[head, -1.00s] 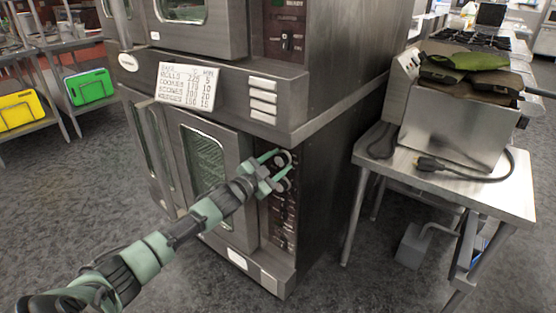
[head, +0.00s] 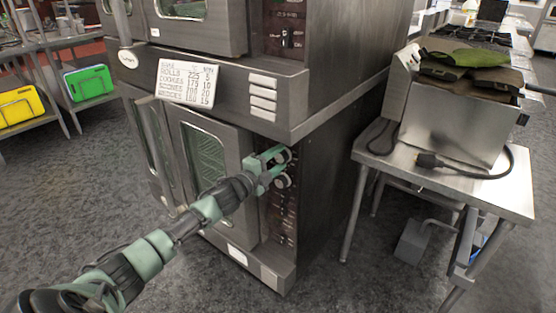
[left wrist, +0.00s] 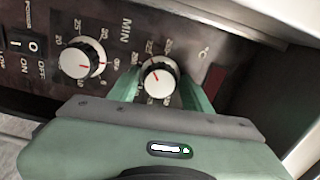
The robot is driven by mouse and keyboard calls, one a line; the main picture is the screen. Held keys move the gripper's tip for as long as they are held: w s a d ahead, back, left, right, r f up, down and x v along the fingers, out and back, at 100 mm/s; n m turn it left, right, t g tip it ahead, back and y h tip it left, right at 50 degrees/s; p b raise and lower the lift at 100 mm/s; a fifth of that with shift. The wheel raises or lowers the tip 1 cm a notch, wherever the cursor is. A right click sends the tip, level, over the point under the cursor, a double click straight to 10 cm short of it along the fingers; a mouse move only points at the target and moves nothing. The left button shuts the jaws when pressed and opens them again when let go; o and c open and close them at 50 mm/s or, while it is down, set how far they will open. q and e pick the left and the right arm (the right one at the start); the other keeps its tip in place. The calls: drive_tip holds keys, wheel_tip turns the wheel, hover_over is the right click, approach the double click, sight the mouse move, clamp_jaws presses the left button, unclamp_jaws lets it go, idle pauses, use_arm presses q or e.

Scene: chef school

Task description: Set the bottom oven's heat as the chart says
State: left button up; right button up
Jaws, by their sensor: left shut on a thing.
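The bottom oven (head: 212,165) has a dark control panel on its right side with two round white-faced knobs. My left gripper (head: 279,157) is shut on the upper one, the heat knob (left wrist: 159,79) marked °C. The white chart (head: 187,83) hangs above the oven door, listing foods with columns of numbers; small print is blurred. My right gripper is not in view.
A power switch (left wrist: 27,44) sits beside the MIN knob. The top oven (head: 200,22) is above. A steel table (head: 510,190) with a steel appliance, dark cloths and a cable stands at right. Yellow and green boards (head: 88,85) are on racks at left.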

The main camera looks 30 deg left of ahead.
use_arm(q)
drive_tip(key=shift+f+m, duration=0.15)
drive_tip(key=shift+m, duration=0.15)
drive_tip(key=o, duration=1.1)
drive_tip(key=shift+o, duration=0.2)
drive_tip(key=shift+s, duration=0.25)
drive_tip(key=s, duration=0.7)
drive_tip(key=shift+s+a, duration=0.15)
drive_tip(key=shift+a, duration=0.2)
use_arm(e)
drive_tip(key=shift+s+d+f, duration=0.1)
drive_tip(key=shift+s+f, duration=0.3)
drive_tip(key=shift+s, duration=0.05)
